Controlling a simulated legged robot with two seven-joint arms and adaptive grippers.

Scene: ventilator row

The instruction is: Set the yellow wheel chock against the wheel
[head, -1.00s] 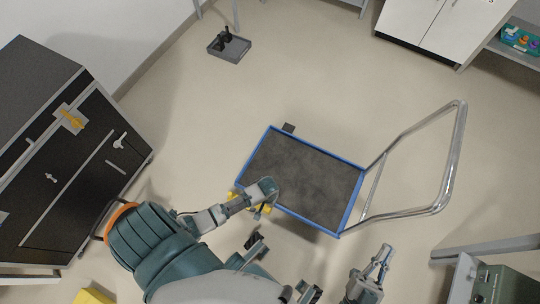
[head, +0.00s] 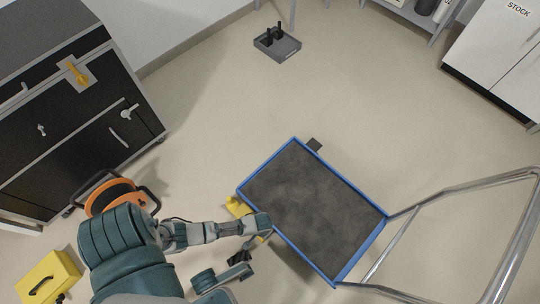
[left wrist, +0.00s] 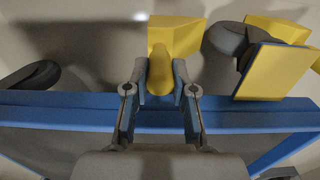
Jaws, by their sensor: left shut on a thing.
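The yellow wheel chock (left wrist: 160,62) is between the two fingers of my left gripper (left wrist: 160,88) in the left wrist view, and the gripper is shut on it. In the head view my left gripper (head: 266,228) is at the near-left side of the blue-rimmed cart (head: 262,215), with a bit of yellow showing beside it. In the left wrist view a dark wheel (left wrist: 228,40) has other yellow pieces (left wrist: 272,72) close beside it. Another dark wheel (left wrist: 32,77) is at the left, apart from the held chock.
The cart's tubular handle (head: 440,200) extends right. A yellow shape (head: 236,205) is at the cart's left corner. An orange reel (head: 112,197) and yellow case (head: 48,276) are left, near a black cabinet (head: 75,125). A grey tray (head: 277,45) lies beyond open floor.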

